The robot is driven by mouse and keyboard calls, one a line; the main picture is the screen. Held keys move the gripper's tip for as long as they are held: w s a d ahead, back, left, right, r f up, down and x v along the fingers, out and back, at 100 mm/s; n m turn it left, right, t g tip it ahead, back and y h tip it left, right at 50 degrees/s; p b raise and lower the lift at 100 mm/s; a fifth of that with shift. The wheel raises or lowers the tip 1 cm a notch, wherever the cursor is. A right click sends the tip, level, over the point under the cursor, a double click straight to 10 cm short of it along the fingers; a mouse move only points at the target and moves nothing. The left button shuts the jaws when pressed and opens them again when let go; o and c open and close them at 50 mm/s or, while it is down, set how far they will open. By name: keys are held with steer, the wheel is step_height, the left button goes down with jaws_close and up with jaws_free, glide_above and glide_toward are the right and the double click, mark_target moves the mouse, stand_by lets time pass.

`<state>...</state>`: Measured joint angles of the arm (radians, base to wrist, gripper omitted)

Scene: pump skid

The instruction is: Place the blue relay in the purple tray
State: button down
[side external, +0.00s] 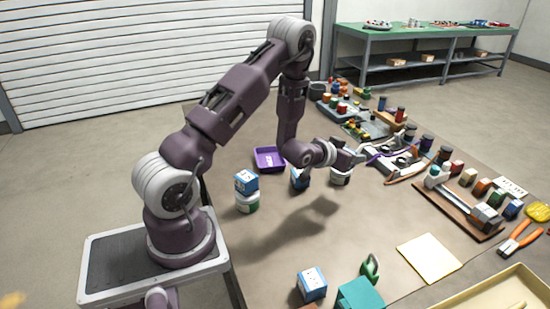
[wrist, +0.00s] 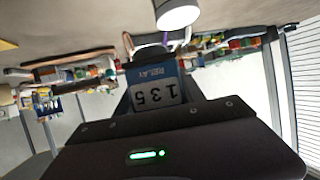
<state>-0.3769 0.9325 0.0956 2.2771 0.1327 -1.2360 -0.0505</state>
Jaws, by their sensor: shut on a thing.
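My gripper (side external: 357,157) is held roughly level above the bench, pointing right in the side view. The held relay is hard to make out in the side view. The purple tray (side external: 269,158) lies on the bench to the left of my gripper, apart from it, and looks empty as far as its inside shows.
A blue block (side external: 246,182) sits on a jar left of centre. Another blue item (side external: 299,180) stands under my wrist. A white-and-green jar (side external: 340,177) is just below my gripper. A blue labelled block (side external: 312,284) stands in front. Tools and parts crowd the right side.

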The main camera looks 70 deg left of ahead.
steer(key=s+a+r+n+g+y, duration=0.1)
steer(key=s+a+n+g+y, duration=0.15)
steer(key=a, duration=0.55)
steer(key=s+a+n+g+y, duration=0.1)
steer(key=s+a+n+y, duration=0.25)
steer(key=a, duration=0.35)
steer(key=n+g+y, duration=0.2)
steer(key=n+g, duration=0.2)
glide_above(273, 162)
step_height(273, 162, down, 8)
steer(key=shift+f, duration=0.2)
steer(key=shift+f, duration=0.15)
steer(key=shift+f, duration=0.5)
steer(key=c, duration=0.7)
jaws_free()
